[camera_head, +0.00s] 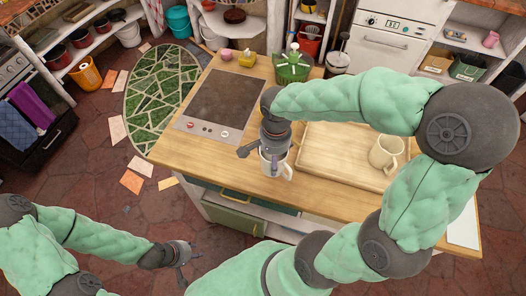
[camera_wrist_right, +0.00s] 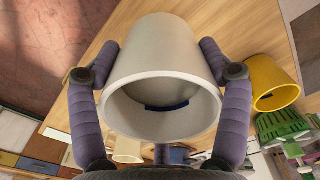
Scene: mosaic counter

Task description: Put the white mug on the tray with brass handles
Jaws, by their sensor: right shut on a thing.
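The white mug (camera_head: 277,169) is at the counter's front edge, left of the tray, in the head view. My right gripper (camera_head: 272,150) points down and is shut on it. In the right wrist view the mug (camera_wrist_right: 160,70) sits between the two fingers, its opening toward the camera. I cannot tell whether its base touches the counter. The pale wooden tray (camera_head: 322,160) lies on the counter to its right, partly hidden by my right arm; its handles are not clear. My left gripper (camera_head: 186,260) is open and empty, low over the floor.
A cream mug (camera_head: 386,153) stands on the tray's right part. A dark cooktop (camera_head: 222,100) is on the counter's left. A green basket (camera_head: 291,68), a yellow cup (camera_head: 247,58) and a glass press (camera_head: 338,62) stand at the back. The tray's left part is clear.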

